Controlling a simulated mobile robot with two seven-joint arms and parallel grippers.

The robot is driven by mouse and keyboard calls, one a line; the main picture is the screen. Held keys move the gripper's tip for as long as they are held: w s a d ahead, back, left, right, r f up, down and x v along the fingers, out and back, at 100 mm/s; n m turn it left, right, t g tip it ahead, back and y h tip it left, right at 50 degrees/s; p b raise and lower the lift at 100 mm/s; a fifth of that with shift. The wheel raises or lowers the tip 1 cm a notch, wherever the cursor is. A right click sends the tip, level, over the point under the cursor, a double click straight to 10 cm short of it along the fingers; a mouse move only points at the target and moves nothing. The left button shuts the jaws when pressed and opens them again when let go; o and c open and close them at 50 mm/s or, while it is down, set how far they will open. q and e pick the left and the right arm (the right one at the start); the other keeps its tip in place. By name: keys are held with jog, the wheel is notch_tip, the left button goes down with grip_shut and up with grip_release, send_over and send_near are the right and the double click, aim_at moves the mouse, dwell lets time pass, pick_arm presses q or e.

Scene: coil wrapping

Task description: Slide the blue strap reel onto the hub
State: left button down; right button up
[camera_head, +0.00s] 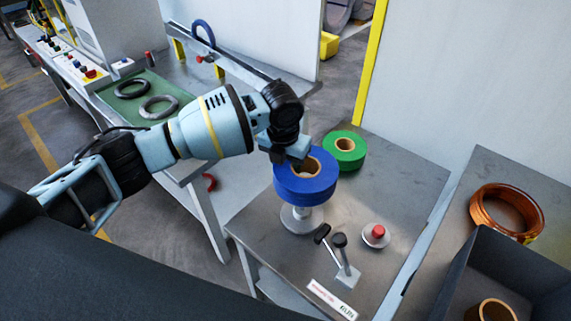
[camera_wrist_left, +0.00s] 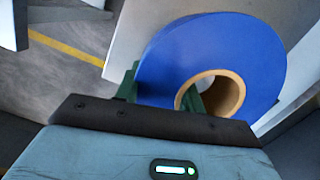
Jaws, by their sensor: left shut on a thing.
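The blue strap reel (camera_head: 305,187) has a brown core and sits level over the hub (camera_head: 301,218), a pale round stand on the grey table. The reel hides the hub's upper part, so I cannot tell how far it is on. My right gripper is not in view.
A green reel (camera_head: 345,150) lies behind the blue one. At right are a copper coil (camera_head: 506,212) and a dark bin (camera_head: 508,267). A green mat (camera_head: 150,96) with dark rings lies at left.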

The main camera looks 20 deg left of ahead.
pick_arm(q)
jog(key=shift+w+r, duration=0.1)
jog(key=shift+r, duration=0.05)
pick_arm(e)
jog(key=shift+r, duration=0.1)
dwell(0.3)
pick_arm(q)
jog(key=shift+f, duration=0.3)
notch_tip(320, 180, down, 5)
jog(key=shift+f+b, duration=0.1)
jog(key=shift+b, duration=0.75)
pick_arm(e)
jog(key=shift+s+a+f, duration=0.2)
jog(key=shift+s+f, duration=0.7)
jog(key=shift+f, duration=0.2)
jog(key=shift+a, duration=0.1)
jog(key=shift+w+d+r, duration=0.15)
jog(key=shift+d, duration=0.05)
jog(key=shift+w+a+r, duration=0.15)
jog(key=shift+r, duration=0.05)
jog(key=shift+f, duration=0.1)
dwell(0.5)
pick_arm(q)
jog(key=shift+f, duration=0.7)
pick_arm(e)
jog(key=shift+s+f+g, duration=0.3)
